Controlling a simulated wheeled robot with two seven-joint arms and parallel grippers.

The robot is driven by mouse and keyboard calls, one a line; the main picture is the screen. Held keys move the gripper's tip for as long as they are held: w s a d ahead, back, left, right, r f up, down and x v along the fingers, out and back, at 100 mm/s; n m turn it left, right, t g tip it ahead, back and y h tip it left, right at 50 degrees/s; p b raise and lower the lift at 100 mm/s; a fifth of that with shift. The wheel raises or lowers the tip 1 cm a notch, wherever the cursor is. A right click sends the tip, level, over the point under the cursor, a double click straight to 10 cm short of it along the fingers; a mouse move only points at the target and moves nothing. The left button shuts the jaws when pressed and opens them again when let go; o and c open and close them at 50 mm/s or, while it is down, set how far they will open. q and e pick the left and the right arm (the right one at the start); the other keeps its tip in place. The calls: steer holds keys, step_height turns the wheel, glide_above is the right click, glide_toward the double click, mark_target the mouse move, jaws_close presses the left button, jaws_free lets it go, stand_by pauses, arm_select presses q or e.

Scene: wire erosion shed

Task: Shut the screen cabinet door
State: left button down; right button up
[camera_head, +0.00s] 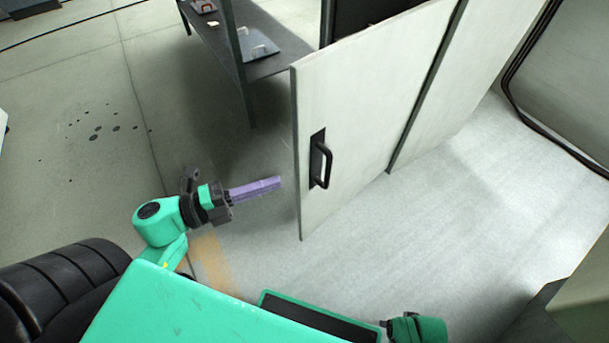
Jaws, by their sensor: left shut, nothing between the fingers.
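The screen cabinet door (365,100) is a pale panel standing open, its free edge toward the left and toward me. A black bar handle (321,165) sits on a dark plate near that free edge. My left gripper (279,182) has purple fingers, shut and empty, pointing right. In the picture its tips are just left of the door's free edge, with a small gap. A small part of my right arm shows at the bottom right; its gripper is not visible.
A dark shelf table (262,70) with metal plates stands behind the door at top left. A pale cabinet panel (465,90) stands right of the door. A grey wall panel with black trim (570,70) is at the far right. The floor (400,240) before the door is clear.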

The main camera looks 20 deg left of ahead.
mark_target(297, 156)
arm_select(q)
steer(key=w+d, duration=0.1)
steer(key=w, duration=0.1)
steer(key=w+d, duration=0.1)
steer(key=w, duration=0.2)
steer(key=w+d, duration=0.2)
steer(key=w, duration=0.1)
steer(key=shift+w+d, duration=0.1)
steer(key=shift+w, duration=0.05)
steer(key=shift+w+a, duration=0.2)
steer(key=shift+a, duration=0.2)
